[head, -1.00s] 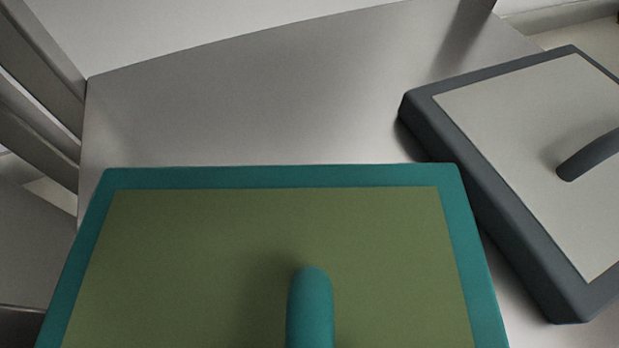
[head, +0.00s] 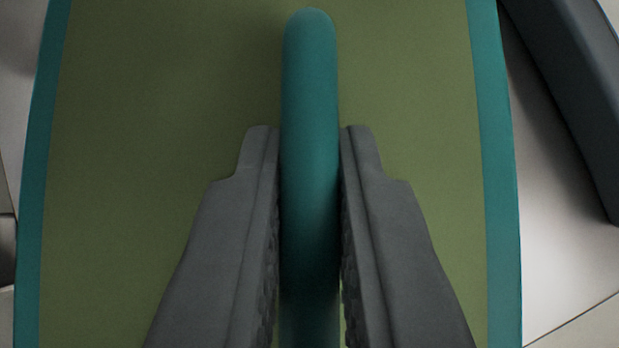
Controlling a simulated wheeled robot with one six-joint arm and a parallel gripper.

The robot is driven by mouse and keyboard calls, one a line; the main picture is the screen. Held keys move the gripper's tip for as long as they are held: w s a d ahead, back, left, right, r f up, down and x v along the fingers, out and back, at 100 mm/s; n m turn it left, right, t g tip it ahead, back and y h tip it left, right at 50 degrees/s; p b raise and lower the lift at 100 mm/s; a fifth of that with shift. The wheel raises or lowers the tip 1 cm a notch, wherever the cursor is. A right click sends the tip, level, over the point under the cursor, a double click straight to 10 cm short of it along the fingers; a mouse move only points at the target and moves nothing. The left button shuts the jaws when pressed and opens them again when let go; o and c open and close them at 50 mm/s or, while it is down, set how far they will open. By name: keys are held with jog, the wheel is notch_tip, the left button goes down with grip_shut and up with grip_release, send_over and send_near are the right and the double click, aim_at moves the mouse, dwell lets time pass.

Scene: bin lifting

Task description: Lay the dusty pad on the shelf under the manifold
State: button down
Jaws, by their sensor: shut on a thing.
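A flat panel with a teal border and an olive green face (head: 150,120) fills most of the head view. A teal bar handle (head: 309,60) stands up along its middle. My gripper (head: 310,136) is shut on this handle, with one grey finger against each side. The far end of the handle sticks out beyond the fingertips. The panel's near and far edges are out of the picture. I see nothing that I can tell to be a dusty pad, a shelf or a manifold.
A dark grey object (head: 575,80) lies close beside the panel's right edge, cut off by the picture's edge. A pale smooth surface (head: 555,240) shows bare at the right. Only a narrow strip shows at the left.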

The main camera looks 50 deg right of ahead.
jog(key=c, duration=1.5)
grip_release()
jog(key=shift+o, duration=0.2)
jog(key=v, duration=1.2)
jog(key=shift+s+a, duration=0.1)
